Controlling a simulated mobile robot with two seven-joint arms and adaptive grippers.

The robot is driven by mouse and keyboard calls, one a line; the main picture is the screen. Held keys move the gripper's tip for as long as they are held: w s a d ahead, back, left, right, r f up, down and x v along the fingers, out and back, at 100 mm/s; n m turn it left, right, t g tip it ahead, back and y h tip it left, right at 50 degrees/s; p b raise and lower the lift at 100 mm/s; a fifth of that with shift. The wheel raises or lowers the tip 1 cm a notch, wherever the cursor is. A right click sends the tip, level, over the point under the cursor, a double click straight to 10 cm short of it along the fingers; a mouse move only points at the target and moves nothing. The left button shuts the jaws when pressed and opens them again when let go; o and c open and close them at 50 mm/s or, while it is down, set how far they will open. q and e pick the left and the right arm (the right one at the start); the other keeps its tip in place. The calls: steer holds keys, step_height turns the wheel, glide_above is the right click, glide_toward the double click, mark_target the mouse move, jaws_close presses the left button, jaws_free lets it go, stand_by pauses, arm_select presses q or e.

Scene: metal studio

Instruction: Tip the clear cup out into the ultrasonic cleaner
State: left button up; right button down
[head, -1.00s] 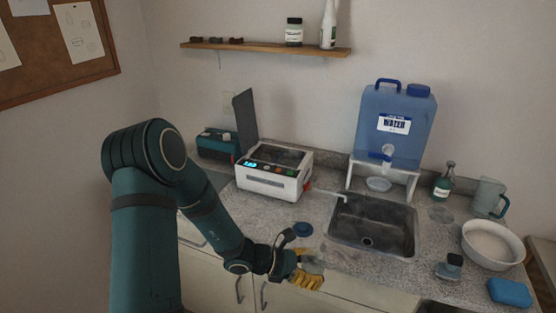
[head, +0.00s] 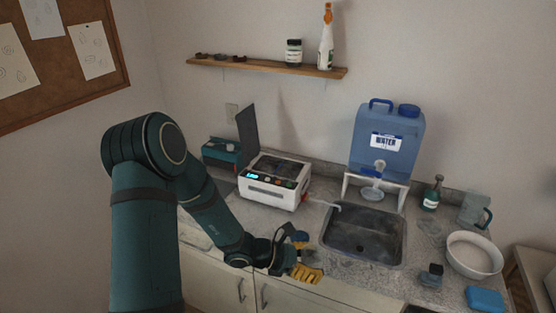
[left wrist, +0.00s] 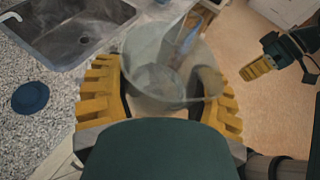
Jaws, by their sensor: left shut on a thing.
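The clear cup (left wrist: 150,62) is between the yellow fingers of my left gripper (left wrist: 160,98) in the left wrist view, and the fingers are shut on it. What it holds is hard to make out. In the head view my left gripper (head: 305,262) is in front of the counter's front edge, and the cup barely shows there. The ultrasonic cleaner (head: 270,194) is a white box with a lit display and a raised dark lid (head: 246,130). It stands on the counter, behind and left of the gripper. My right gripper (left wrist: 256,68) shows partly in the left wrist view; its opening is unclear.
The sink (head: 362,236) is right of the cleaner, with a blue water jug (head: 388,145) on a stand behind it. A round blue disc (left wrist: 30,96) lies on the counter near the gripper. A white bowl (head: 474,256) and a blue sponge-like block (head: 485,299) are at the right.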

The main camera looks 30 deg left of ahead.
arm_select(q)
step_height(320, 180, up, 2)
steer(key=shift+r+p, duration=0.1)
steer(key=shift+p, duration=0.75)
steer(key=s+d+f+m+g+h, duration=0.1)
steer(key=s+d+f+m+g, duration=0.2)
steer(key=s+d+f, duration=0.2)
steer(key=shift+s+d+h, duration=0.2)
steer(key=shift+s+h, duration=0.2)
steer(key=shift+s, duration=0.35)
steer(key=shift+w, duration=0.1)
